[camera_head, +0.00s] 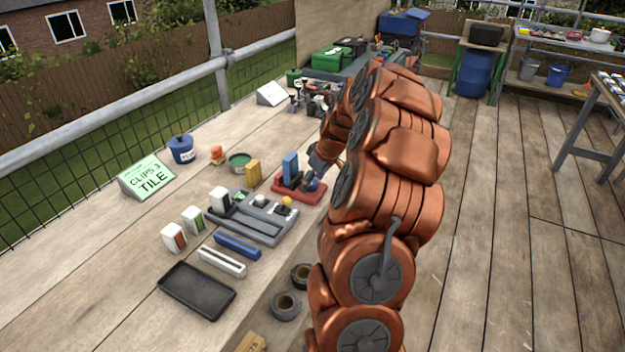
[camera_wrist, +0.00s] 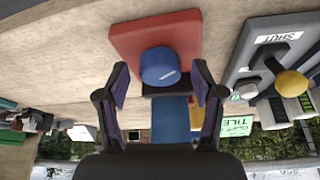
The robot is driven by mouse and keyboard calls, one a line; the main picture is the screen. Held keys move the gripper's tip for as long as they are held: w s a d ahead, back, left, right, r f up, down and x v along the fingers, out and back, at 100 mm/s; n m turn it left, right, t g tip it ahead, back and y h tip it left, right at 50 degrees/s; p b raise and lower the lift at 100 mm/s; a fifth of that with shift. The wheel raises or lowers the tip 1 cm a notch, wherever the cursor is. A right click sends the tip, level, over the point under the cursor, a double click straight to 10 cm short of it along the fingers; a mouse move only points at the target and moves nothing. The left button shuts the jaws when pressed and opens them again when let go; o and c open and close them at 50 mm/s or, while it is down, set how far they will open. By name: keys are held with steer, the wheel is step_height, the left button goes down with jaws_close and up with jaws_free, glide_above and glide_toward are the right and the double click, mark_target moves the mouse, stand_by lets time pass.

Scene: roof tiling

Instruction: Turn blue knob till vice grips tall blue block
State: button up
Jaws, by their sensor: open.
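The vice has a red base (camera_head: 287,193) on the wooden bench, beside the grey fixture. The tall blue block (camera_head: 290,165) stands upright among its dark jaws; whether the jaws touch it I cannot tell. The blue knob (camera_head: 314,185) is on the vice's right side. In the wrist view the round blue knob (camera_wrist: 160,68), with a pale mark on its face, lies between the fingers of my gripper (camera_wrist: 160,78). A gap shows on each side of it. The blue block (camera_wrist: 171,120) shows beyond the knob, partly hidden by my gripper, which is open.
A grey fixture (camera_head: 262,228) with a yellow knob stands close to the vice. A yellow block (camera_head: 253,172), a green tin (camera_head: 239,160) and a black tray (camera_head: 197,290) are on the bench. Tape rolls (camera_head: 286,305) lie near its front edge.

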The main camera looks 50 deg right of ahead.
steer(key=c, duration=1.1)
steer(key=shift+c, duration=0.2)
steer(key=shift+f, duration=0.1)
steer(key=shift+s+a+f+m+h+b, duration=0.1)
steer(key=shift+m+h+b, duration=0.15)
steer(key=shift+m+b, duration=0.25)
steer(key=shift+f+m+h+b, duration=0.1)
steer(key=shift+m+h+b, duration=0.2)
steer(key=shift+m, duration=0.3)
steer(key=m+h+b, duration=0.1)
steer(key=m, duration=0.2)
steer(key=shift+r+b, duration=0.15)
steer(key=shift+b, duration=0.15)
steer(key=shift+a+m+g+h+b, duration=0.1)
steer(key=shift+m+g+h+b, duration=0.45)
steer(key=shift+m, duration=1.45)
